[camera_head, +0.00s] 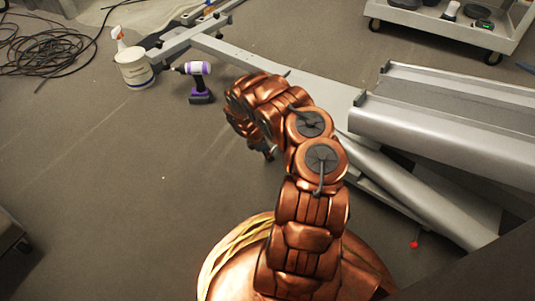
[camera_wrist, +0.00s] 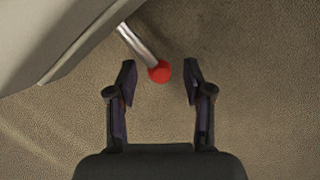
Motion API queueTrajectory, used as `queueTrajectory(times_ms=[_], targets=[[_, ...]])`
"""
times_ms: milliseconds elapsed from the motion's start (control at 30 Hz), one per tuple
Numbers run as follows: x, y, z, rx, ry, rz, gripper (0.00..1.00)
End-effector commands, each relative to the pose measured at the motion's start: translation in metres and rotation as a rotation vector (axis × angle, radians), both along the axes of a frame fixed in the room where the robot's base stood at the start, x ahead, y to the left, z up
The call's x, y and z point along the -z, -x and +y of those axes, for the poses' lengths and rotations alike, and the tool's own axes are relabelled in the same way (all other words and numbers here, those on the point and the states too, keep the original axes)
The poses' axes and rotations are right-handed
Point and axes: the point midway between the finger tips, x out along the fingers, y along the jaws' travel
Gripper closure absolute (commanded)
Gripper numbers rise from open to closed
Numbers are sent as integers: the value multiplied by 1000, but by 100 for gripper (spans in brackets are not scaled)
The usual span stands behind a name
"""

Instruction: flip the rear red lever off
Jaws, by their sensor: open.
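In the wrist view, a red ball knob (camera_wrist: 159,71) sits on the end of a silver lever rod (camera_wrist: 136,45). The rod comes out from under a grey machine panel (camera_wrist: 55,35) at the upper left. My gripper (camera_wrist: 160,82) is open, with one finger on each side of the knob and a visible gap to both. In the head view, a red knob (camera_head: 414,245) shows at lower right under the grey machine (camera_head: 440,120), away from my gripper. My gripper is mostly hidden behind my copper arm there. No knob shows near it in that view.
A purple drill (camera_head: 198,80) and a white bucket (camera_head: 134,68) stand on the floor at upper left. A grey machine rail (camera_head: 250,58) runs behind my arm. A cart (camera_head: 450,28) stands at upper right.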

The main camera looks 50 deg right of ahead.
Motion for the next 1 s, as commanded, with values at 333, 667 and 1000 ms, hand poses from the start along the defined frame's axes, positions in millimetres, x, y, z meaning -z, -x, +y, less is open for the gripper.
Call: queueTrajectory(times_ms=[333, 667, 1000], targets=[[0, 0, 0, 0, 0, 0, 71], [0, 0, 0, 2, -1, 1, 100], [0, 1, 1, 3, -1, 3, 100]])
